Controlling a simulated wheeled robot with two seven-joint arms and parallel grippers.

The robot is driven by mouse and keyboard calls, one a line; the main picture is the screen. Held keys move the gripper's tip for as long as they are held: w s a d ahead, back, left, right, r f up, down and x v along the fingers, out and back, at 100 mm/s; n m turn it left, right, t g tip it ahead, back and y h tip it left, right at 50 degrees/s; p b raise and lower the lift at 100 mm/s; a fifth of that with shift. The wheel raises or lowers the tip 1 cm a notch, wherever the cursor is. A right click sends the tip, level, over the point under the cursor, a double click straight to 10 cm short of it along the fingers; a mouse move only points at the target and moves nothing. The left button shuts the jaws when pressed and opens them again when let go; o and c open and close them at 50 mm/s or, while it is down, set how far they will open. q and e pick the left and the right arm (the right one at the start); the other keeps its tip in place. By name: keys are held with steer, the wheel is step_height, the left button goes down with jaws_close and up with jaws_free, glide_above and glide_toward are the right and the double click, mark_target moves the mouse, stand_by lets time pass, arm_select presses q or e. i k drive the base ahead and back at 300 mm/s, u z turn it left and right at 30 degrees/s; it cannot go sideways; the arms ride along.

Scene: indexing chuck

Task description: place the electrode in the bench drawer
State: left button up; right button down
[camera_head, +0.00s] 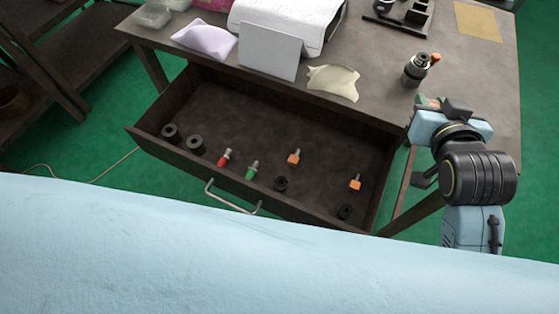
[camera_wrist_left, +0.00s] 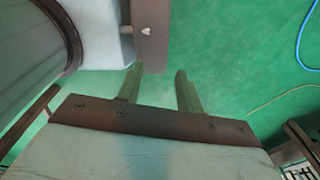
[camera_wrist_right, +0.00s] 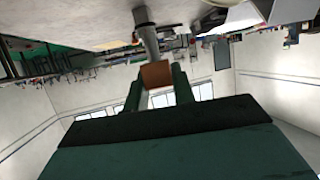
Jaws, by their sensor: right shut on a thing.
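My right gripper (camera_head: 429,104) is at the right, beside the bench's front edge and right of the open drawer. In the right wrist view its green fingers (camera_wrist_right: 157,76) are shut on a copper-brown block, the electrode (camera_wrist_right: 156,75), with a grey stem pointing away. In the head view the held piece is mostly hidden. The bench drawer (camera_head: 240,98) is pulled open. Two similar orange blocks with grey stems, one in the middle (camera_head: 294,157) and one at right (camera_head: 355,182), are in it. My left gripper (camera_wrist_left: 157,72) is open and empty in the left wrist view.
The drawer also holds a red piece (camera_head: 223,157), a green piece (camera_head: 252,170) and several black rings (camera_head: 195,144). Its back area is bare. A dark cylinder (camera_head: 415,70) stands on the bench (camera_head: 385,60), near a grey panel (camera_head: 269,51) and a cream cloth (camera_head: 333,81).

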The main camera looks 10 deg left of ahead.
mark_target(267, 148)
steer(key=u, duration=3.05)
steer(key=k, duration=1.05)
steer(key=z, duration=1.15)
steer(key=i, duration=0.5)
steer(key=z, duration=0.05)
